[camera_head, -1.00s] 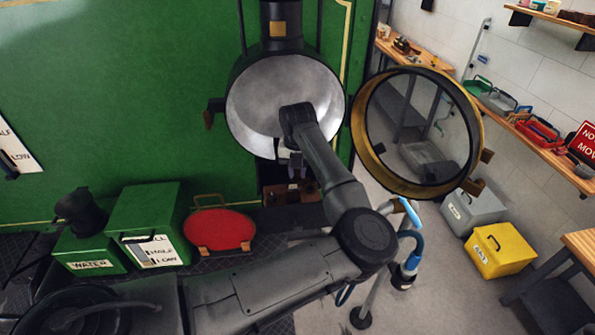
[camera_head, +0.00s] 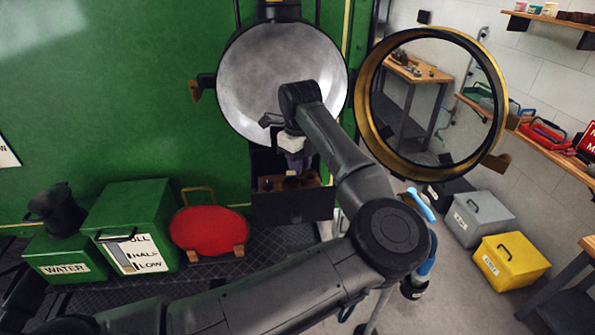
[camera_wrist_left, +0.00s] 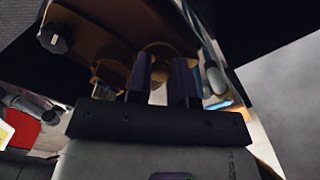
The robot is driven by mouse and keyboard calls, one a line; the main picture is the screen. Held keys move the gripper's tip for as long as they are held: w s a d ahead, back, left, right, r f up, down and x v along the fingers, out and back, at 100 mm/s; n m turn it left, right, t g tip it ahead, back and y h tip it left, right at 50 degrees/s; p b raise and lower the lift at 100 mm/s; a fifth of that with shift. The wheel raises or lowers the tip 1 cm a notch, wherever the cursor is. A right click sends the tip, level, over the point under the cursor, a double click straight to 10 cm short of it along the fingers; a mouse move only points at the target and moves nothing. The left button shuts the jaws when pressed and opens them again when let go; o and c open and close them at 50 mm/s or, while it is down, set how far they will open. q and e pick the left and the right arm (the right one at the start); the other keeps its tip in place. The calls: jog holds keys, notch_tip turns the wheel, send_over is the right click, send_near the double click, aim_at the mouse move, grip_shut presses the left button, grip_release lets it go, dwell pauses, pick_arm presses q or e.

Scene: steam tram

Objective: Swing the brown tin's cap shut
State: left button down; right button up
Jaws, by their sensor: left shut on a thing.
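My left gripper (camera_head: 296,163) points down in front of the round grey opening, at the dark open box below it. In the left wrist view its two dark fingers (camera_wrist_left: 160,82) are shut on a small rounded brown-gold piece (camera_wrist_left: 158,52), which looks like the brown tin's cap. The brown tin (camera_wrist_left: 95,38), with a dark knob at one side, lies just beyond the fingers. In the head view a brown shape (camera_head: 297,181) shows in the box, partly behind my gripper. The cap's angle cannot be told. My right gripper is not in view.
The dark box (camera_head: 290,207) has raised walls close around the gripper. A brass-rimmed round door (camera_head: 374,125) stands open to the right. A red oval lid (camera_head: 210,230) and green boxes (camera_head: 135,212) stand left. A yellow box (camera_head: 510,262) is on the floor right.

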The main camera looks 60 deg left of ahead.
pick_arm(q)
jog(key=n, duration=0.1)
jog(key=n+b, duration=0.1)
jog(key=n, duration=0.1)
jog(key=shift+w+d+f+b, duration=0.1)
jog(key=shift+w+d+b, duration=0.05)
jog(key=shift+d+b, duration=0.2)
jog(key=n, duration=0.1)
jog(key=n+b, duration=0.1)
jog(key=shift+w+d+n, duration=0.25)
jog(key=shift+d+n, duration=0.05)
jog(key=shift+d, duration=0.05)
jog(key=n, duration=0.3)
jog(key=shift+w+d, duration=0.25)
jog(key=shift+w, duration=0.05)
jog(key=shift+w+d+n+b, duration=0.1)
jog(key=shift+w+n+b, duration=0.2)
jog(key=shift+n, duration=0.8)
jog(key=c, duration=1)
grip_release()
